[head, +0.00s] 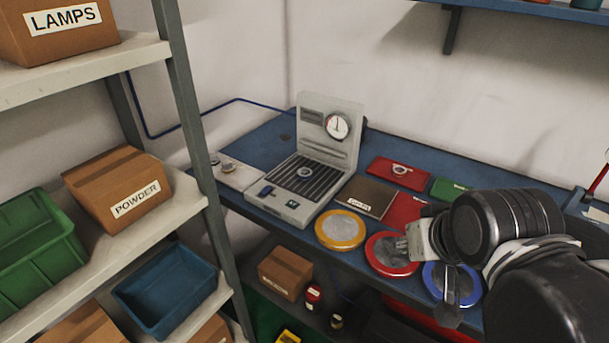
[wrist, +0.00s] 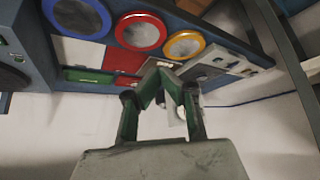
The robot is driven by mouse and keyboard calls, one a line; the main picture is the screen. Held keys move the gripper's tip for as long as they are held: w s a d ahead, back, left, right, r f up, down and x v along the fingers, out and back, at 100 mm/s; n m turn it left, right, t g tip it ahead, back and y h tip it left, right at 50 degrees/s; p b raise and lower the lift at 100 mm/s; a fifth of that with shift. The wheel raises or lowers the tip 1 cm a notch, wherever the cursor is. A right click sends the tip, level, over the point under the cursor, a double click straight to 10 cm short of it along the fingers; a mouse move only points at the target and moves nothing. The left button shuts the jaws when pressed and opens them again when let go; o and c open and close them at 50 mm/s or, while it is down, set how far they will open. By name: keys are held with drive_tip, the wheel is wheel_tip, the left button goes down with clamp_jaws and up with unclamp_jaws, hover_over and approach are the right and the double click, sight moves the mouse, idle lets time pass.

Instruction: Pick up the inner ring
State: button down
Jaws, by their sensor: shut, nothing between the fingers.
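Small metal rings lie in three places in the head view, and I cannot tell for certain which is the inner ring. One ring (head: 400,169) lies on a red mat (head: 378,172) at the back of the bench. Another ring (head: 304,172) sits on the dark ribbed plate of the grey heater (head: 346,112). A third round part (head: 228,165) is on a pale plate at the left. My gripper (head: 404,244) is over the front of the bench, by the red-rimmed dish, apart from these rings. In the wrist view its fingertips (wrist: 172,68) meet with nothing between them.
Yellow (head: 340,230), red (head: 376,262) and blue (head: 432,276) rimmed dishes line the bench's front edge. A brown labelled plate (head: 364,197) and a green box (head: 448,189) lie behind. The heater's upright gauge panel stands tall. Shelves (head: 178,75) are at left.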

drive_tip(key=c, duration=2.5)
unclamp_jaws()
drive_tip(key=o, duration=1.5)
